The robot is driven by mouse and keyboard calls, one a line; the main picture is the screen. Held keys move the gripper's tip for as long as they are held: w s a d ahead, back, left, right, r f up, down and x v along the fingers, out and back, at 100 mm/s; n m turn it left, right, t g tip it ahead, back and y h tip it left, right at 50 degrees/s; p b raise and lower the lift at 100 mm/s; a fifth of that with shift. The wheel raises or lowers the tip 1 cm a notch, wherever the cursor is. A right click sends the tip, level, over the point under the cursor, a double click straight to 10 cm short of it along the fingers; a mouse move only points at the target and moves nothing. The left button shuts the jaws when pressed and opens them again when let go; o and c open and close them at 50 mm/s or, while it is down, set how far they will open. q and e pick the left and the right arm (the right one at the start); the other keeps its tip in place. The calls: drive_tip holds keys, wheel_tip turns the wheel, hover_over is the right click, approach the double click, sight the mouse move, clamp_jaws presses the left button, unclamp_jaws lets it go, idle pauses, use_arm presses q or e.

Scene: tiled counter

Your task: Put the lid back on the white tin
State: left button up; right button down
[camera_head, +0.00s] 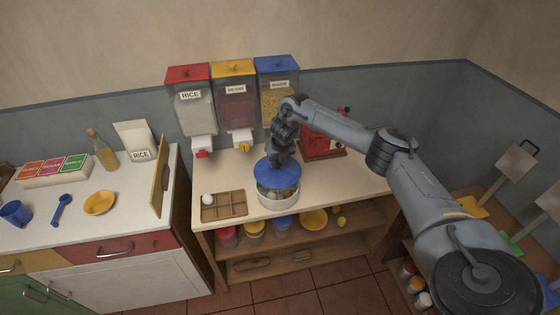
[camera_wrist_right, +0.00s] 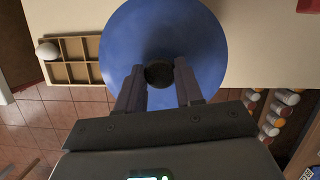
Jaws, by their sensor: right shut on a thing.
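The blue round lid (camera_head: 277,174) is at the white tin (camera_head: 279,198), over its top, near the front edge of the counter. My right gripper (camera_head: 281,159) comes down on the lid from above. In the right wrist view, its two fingers (camera_wrist_right: 159,82) are shut on the dark knob (camera_wrist_right: 159,74) at the middle of the lid (camera_wrist_right: 125,45). The lid hides the tin in that view. I cannot tell whether the lid rests on the rim or hangs just above it. My left gripper is not in view.
A wooden divided tray (camera_head: 224,217) with a white egg-like ball (camera_head: 208,199) lies left of the tin. Red, yellow and blue dispensers (camera_head: 235,92) stand at the back. A red machine (camera_head: 318,142) is behind on the right. Counter right of the tin is clear.

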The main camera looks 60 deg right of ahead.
sight(278, 169)
drive_tip(key=shift+s+d+f, duration=0.1)
drive_tip(key=shift+f, duration=0.25)
drive_tip(key=shift+f+b, duration=0.55)
drive_tip(key=shift+b, duration=0.25)
wheel_tip(278, 169, down, 2)
drive_tip(key=shift+f+b, duration=0.1)
drive_tip(key=shift+b, duration=1)
drive_tip(key=shift+f+b, duration=0.4)
drive_tip(key=shift+f, duration=0.6)
drive_tip(key=shift+p, duration=0.3)
drive_tip(key=shift+f+p, duration=0.15)
drive_tip(key=shift+p, duration=0.25)
